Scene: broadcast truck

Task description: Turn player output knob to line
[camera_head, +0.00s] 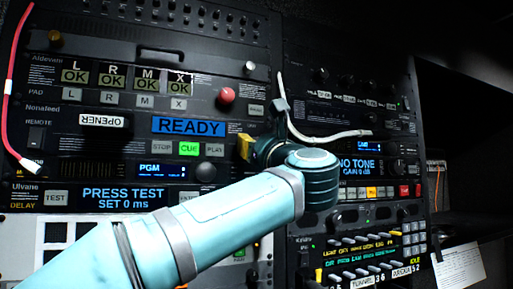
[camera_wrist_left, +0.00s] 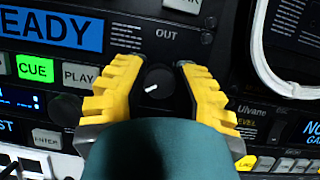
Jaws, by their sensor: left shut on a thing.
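The player (camera_head: 187,126) is the dark rack unit with the blue READY display and a lit green CUE button. Its round black output knob (camera_wrist_left: 159,78) sits below the word OUT in the left wrist view. The knob's white pointer mark faces lower left; no line marking is readable beside it. My left gripper (camera_wrist_left: 157,72) is shut on the knob, with a yellow ridged finger on each side. In the head view my left gripper (camera_head: 246,147) is at the player's right end, and my wrist hides the knob. My right gripper is not in view.
A red knob (camera_head: 227,96) sticks out above the player. A white cable (camera_head: 318,138) hangs close to the right of my gripper, and a red cable (camera_head: 9,88) hangs at far left. The NO TONE unit (camera_head: 360,167) is right of my wrist.

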